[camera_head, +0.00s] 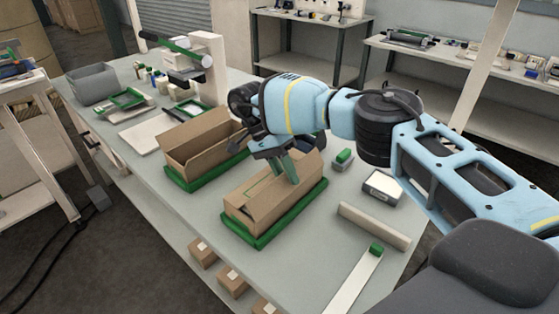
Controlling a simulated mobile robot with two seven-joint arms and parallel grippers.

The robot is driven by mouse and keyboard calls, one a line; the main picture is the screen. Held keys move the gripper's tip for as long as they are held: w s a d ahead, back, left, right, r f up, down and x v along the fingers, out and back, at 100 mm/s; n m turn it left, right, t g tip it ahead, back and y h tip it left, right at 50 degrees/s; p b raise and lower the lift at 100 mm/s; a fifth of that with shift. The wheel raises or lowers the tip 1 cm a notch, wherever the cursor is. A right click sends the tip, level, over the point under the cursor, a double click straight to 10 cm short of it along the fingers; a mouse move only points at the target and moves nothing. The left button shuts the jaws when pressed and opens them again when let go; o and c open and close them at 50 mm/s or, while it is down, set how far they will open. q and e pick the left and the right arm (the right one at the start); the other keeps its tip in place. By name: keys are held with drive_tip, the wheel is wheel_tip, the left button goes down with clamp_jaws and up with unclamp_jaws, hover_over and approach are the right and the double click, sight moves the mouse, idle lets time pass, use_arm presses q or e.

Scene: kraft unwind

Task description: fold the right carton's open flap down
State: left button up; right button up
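The right carton (262,208) is a brown box on a green tray (257,240) near the middle of the table. A brown panel lies across the near left part of its top. Another brown panel (311,172) shows at its far right side, partly behind my gripper. My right gripper (288,178) points down over the carton's top, its green fingers at or just above the top. I cannot tell whether they touch a flap or how far apart they are. The left carton (190,160) stands open on its own green tray (196,180). My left gripper is out of view.
A small green and grey block (343,158), a scale-like device (382,187) and a pale bar (374,226) lie right of the carton. A long white strip (352,285) lies at the front right. A grey bin (93,84) and a white stand (208,62) are at the back.

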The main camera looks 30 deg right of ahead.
drive_tip(key=b+v, duration=0.1)
drive_tip(key=v, duration=0.4)
drive_tip(key=shift+w+a, duration=0.1)
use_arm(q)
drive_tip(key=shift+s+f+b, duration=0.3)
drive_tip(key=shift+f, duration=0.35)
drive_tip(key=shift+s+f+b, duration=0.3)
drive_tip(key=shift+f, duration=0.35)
use_arm(e)
drive_tip(key=shift+v, duration=0.95)
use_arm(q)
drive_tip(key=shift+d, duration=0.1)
use_arm(e)
drive_tip(key=shift+r, duration=0.1)
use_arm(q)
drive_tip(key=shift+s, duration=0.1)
